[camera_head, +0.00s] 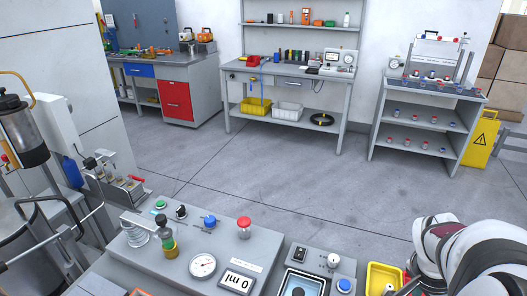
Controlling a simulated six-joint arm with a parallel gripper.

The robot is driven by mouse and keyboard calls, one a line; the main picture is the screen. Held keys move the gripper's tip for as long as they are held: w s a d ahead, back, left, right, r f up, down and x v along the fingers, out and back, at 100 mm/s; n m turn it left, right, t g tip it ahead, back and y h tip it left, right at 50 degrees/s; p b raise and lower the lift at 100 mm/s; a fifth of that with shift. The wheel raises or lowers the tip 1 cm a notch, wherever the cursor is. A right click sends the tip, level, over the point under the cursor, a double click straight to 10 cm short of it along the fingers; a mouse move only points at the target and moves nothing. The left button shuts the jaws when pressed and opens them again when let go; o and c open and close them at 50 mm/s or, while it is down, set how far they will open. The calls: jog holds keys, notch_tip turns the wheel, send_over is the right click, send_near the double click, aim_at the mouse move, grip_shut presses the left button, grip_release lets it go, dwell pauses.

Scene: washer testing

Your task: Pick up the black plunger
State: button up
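On the grey console in the front middle, a small black knob-like piece with a light mark (181,212) stands upright between a green button (160,205) and a blue knob (209,220). It is the black part that could be the plunger, but it is too small to be sure. A larger metal cylinder with a dark body (22,135) stands at the left edge; I cannot tell whether it has a plunger. My white arm shows at the lower right, well apart from the black piece. My gripper is not in view.
A yellow tray (374,276) lies beside my arm. The grey floor (290,175) is clear; benches line the back.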

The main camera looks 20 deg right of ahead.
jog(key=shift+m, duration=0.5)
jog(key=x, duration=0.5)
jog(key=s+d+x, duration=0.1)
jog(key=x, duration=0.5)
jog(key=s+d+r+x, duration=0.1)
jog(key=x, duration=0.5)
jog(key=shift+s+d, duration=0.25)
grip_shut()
